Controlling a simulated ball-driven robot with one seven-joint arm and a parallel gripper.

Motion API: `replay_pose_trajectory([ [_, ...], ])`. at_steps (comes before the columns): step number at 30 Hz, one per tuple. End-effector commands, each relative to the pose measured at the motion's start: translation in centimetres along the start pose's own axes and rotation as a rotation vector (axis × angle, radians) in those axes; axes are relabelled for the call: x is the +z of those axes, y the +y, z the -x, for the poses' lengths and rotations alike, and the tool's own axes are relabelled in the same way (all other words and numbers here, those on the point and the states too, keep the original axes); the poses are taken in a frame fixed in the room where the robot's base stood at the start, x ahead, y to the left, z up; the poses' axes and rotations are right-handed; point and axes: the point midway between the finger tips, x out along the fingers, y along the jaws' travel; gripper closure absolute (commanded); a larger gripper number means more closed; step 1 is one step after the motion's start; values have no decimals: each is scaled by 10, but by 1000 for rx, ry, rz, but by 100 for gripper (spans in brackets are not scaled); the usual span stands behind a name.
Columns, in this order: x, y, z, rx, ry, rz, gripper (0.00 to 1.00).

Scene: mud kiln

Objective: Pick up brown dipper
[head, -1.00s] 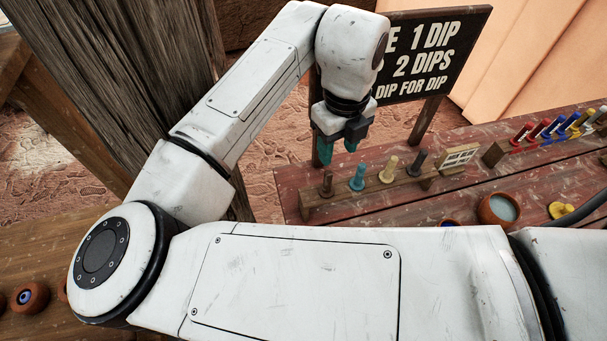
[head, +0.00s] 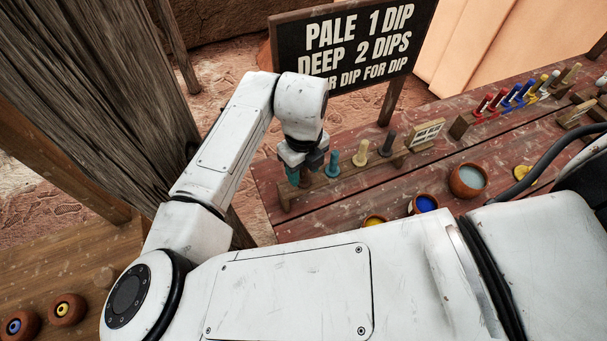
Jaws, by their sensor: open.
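The brown dipper (head: 305,178) stands at the left end of a low wooden rack on the red plank table, mostly hidden by my gripper. My gripper (head: 302,171) points down over that end of the rack, open, with teal fingertips. It is right at the brown dipper. I cannot tell whether the dipper is between the fingers or just behind them, or whether they touch.
A teal dipper (head: 332,163) stands close to the right of my gripper, then a tan dipper (head: 361,153) and a dark grey dipper (head: 388,143). A sign (head: 355,45) rises behind. Bowls with blue (head: 425,204) and pale liquid (head: 468,180) stand nearer.

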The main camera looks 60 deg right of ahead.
Motion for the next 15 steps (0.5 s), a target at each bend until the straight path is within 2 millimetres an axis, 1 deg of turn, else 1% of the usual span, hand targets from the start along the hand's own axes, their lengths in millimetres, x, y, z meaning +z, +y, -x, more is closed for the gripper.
replay_pose_trajectory([
  [7, 0, 0, -2, 0, 0, 0, 51],
  [15, 0, 0, -2, 0, -1, 0, 76],
])
